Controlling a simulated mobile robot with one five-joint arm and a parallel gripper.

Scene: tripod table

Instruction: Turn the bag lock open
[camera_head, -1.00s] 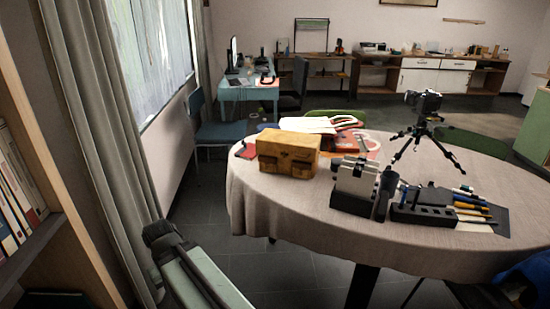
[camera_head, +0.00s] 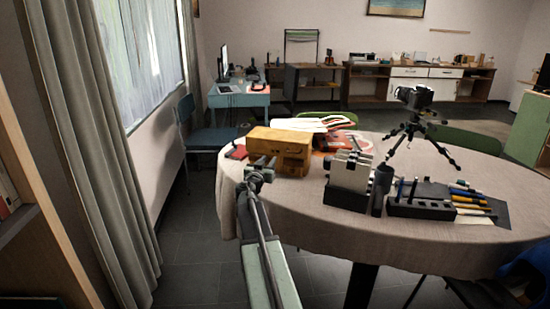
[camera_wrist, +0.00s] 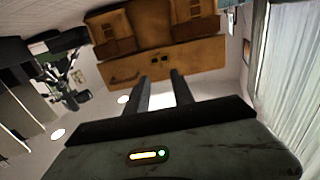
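A tan-yellow bag (camera_head: 290,137) stands on the left part of the round table (camera_head: 330,221). In the wrist view the bag (camera_wrist: 185,57) appears upside down at the top, with two pockets and small dark fittings (camera_wrist: 161,60) near its middle; I cannot tell whether these are the lock. My gripper (camera_head: 263,163) is in front of the bag's left part in the head view and hides some of it. In the wrist view its two fingers (camera_wrist: 161,76) are apart with nothing between them, pointing at the bag; I see no clear contact.
A dark holder with white cards (camera_head: 350,172), a pen organizer (camera_head: 422,207) and a camera on a tripod (camera_head: 416,97) stand right of the bag. Papers and a white-red item (camera_head: 318,124) lie behind it. A curtain (camera_head: 85,140) and shelf are at the left.

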